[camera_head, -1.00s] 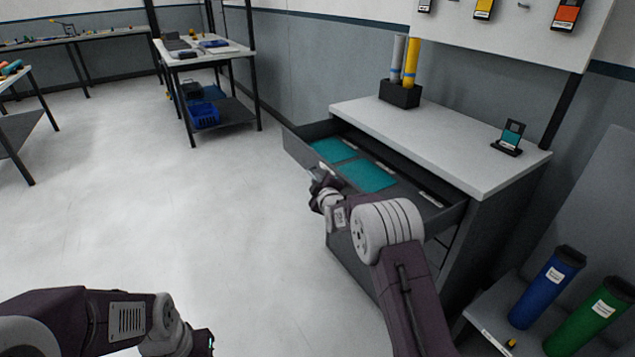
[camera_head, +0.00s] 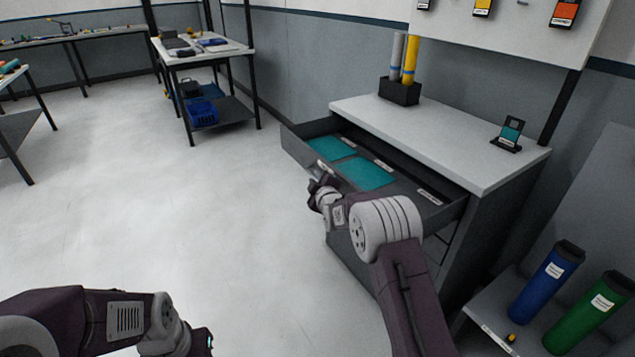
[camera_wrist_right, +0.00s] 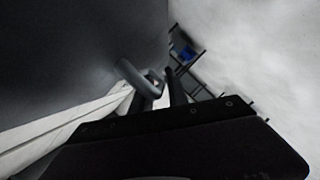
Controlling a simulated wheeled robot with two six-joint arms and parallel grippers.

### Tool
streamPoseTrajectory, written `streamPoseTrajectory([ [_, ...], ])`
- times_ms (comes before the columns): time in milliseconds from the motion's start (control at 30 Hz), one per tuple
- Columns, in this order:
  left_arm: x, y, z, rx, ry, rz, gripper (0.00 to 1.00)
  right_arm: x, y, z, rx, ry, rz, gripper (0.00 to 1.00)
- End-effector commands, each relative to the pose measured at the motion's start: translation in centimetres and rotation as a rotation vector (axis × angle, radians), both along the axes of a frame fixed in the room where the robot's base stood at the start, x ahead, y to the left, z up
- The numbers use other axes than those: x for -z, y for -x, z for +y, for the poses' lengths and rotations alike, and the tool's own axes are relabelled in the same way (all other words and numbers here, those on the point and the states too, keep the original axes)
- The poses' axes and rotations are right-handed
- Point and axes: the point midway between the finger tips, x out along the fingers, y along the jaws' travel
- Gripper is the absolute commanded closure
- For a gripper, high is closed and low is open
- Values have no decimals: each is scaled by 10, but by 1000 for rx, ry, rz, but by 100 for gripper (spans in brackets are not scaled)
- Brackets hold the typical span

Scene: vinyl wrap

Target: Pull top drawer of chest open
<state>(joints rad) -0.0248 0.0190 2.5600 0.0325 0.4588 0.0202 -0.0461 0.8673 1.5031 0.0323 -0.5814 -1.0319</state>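The grey chest (camera_head: 480,225) has a white top and stands at the right in the head view. Its top drawer (camera_head: 293,145) is pulled well out, with teal sheets (camera_head: 368,173) lying inside. My right gripper (camera_head: 320,182) is at the drawer's front, close by the handle (camera_head: 325,168). In the right wrist view the grey handle (camera_wrist_right: 140,78) crosses near one dark finger, and a light gap shows between the two fingers (camera_wrist_right: 163,90). The fingers look apart; contact with the handle is unclear. My left gripper (camera_head: 205,343) is at the bottom edge, its fingers mostly cut off.
A holder (camera_head: 400,92) with grey and yellow rolls and a small stand (camera_head: 507,135) are on the chest top. Blue (camera_head: 545,285) and green (camera_head: 590,310) rolls lie at lower right. The floor left of the drawer is clear. Workbenches stand farther back.

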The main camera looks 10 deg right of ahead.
Motion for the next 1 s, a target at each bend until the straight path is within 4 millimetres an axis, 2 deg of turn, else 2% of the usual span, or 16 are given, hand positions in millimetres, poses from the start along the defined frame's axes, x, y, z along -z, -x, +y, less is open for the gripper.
streamPoseTrajectory([
  [167, -4, 0, 0, 0, 0, 0, 100, -6, 18, 0, -1, 0, 1, 80],
  [400, -8, 0, 0, 0, 0, 0, 100, -14, 58, -2, 0, 0, 2, 80],
  [600, -10, 0, 0, 0, 0, 0, 100, -18, 81, -2, 0, 0, 1, 80],
  [1000, -11, 0, 0, 0, 0, 0, 100, -19, 87, -3, 0, 0, 0, 80],
])
